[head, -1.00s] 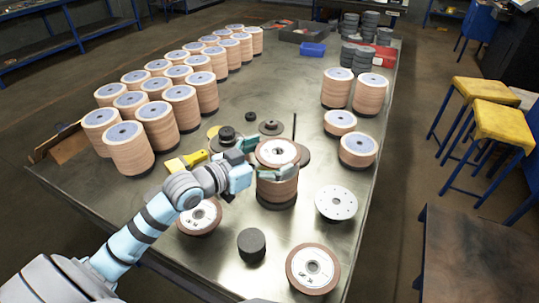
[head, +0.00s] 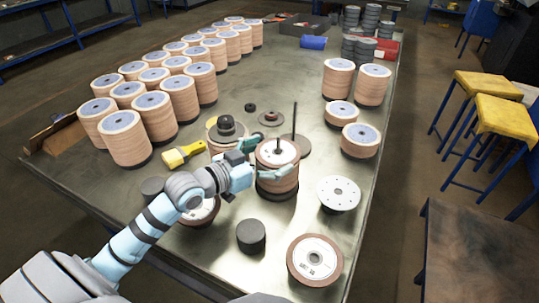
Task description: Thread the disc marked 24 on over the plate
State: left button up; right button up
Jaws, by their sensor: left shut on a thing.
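My left gripper (head: 262,158) is shut on a flap disc (head: 289,157) with a brown rim and a white centre. The disc is level at the top of a brown stack (head: 278,183), and a dark pin shows up through its hole. I cannot tell whether it touches the stack or read its number. A white plate with small holes (head: 338,194) lies to the right. Another brown-rimmed disc (head: 315,262) with a dark mark lies at the front. One more disc (head: 203,214) is partly hidden under my left arm. My right gripper is out of view.
A thin upright rod (head: 295,118) stands just behind the stack. A yellow brush (head: 183,155) and dark round parts (head: 227,128) are to the left. A dark cylinder (head: 251,236) stands in front. Tall disc stacks (head: 126,139) fill the far left; shorter ones (head: 361,141) stand right.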

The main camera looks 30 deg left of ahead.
pick_arm(q)
jog(key=o, duration=1.7)
notch_tip(320, 180, up, 10)
